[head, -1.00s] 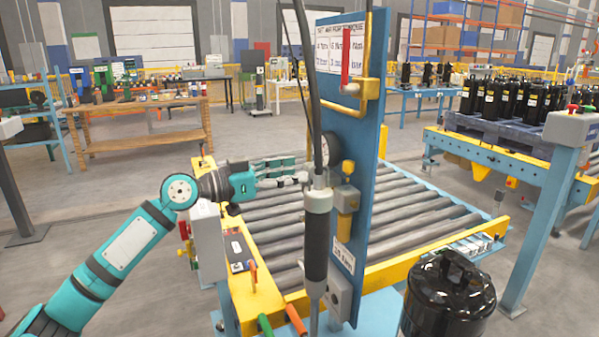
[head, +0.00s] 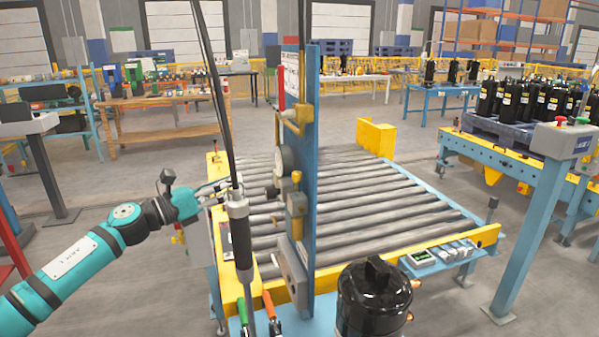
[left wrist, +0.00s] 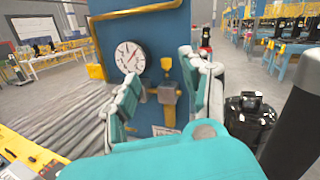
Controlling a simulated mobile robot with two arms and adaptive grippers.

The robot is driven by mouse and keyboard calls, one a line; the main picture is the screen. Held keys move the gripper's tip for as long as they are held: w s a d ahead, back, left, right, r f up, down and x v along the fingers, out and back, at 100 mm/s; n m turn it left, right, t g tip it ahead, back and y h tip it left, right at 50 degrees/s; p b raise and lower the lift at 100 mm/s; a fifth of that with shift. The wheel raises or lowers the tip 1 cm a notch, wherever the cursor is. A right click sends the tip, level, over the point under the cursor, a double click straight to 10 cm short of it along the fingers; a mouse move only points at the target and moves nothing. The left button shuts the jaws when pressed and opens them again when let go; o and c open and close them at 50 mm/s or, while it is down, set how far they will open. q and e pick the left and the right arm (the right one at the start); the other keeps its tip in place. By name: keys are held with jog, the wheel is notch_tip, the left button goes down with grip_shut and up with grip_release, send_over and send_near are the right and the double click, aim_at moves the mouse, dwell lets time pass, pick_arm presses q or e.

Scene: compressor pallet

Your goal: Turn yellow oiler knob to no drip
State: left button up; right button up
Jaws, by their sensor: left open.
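The yellow oiler knob (head: 296,176) sits on top of the oiler (head: 296,212) on the blue panel (head: 313,130). In the left wrist view the knob (left wrist: 167,65) shows between the fingers, with the oiler body (left wrist: 166,97) below it. My left gripper (head: 228,185) is open and empty, left of the panel in the head view. Its fingers (left wrist: 160,66) frame the knob in the wrist view, but it appears apart from the knob. The knob's setting is too small to read. My right gripper is not in view.
A round gauge (left wrist: 130,57) sits left of the knob on the panel. A hanging black-handled tool (head: 240,240) stands close in front of the gripper. A black compressor (head: 374,300) is at the front right. The roller conveyor (head: 400,205) is clear.

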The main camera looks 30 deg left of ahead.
pick_arm(q)
notch_tip(320, 180, down, 2)
jog(key=m+g, duration=0.1)
jog(key=m, duration=0.1)
send_near(297, 178)
jog(key=p+x, duration=0.2)
jog(key=x, duration=0.1)
jog(key=p+x, duration=0.2)
jog(key=x, duration=0.1)
jog(key=a+p+x, duration=0.1)
jog(key=p+x, duration=0.1)
jog(key=x, duration=0.1)
jog(key=shift+w+r, duration=0.15)
jog(key=shift+r, duration=0.1)
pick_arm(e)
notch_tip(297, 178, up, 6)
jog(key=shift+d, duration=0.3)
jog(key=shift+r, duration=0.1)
